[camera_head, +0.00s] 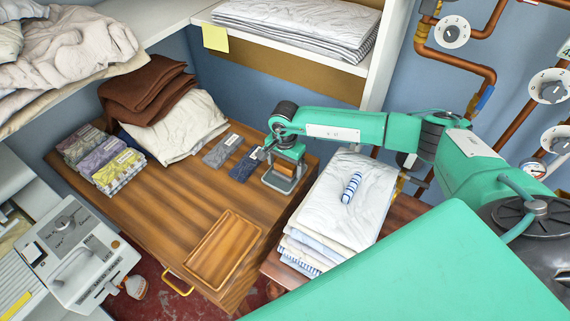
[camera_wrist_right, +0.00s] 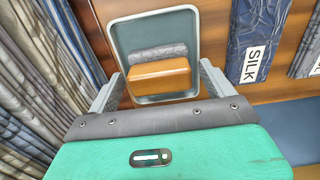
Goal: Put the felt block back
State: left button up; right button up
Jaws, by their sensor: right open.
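The felt block (camera_wrist_right: 160,75), with a brown wooden back and a grey felt edge, shows in the right wrist view inside a shallow grey tray (camera_wrist_right: 127,35). In the head view only a little of the block's brown wood shows below my right gripper (camera_head: 285,160), and the grey tray (camera_head: 278,186) stands on the wooden cabinet top near its right edge. My right gripper (camera_wrist_right: 160,85) is open above the tray, with one finger on either side of the block; whether they touch it I cannot tell. My left gripper is not in view.
Dark folded cloths, one labelled SILK (camera_wrist_right: 250,58), lie beside the grey tray. An empty wooden tray (camera_head: 225,250) lies in front. The cabinet's middle (camera_head: 175,195) is clear.

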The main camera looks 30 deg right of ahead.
aim_at(285, 164)
jog(key=shift+r, duration=0.1)
jog(key=shift+r+p, duration=0.15)
jog(key=shift+p, duration=0.15)
notch_tip(285, 164, up, 12)
jog(key=b, duration=0.4)
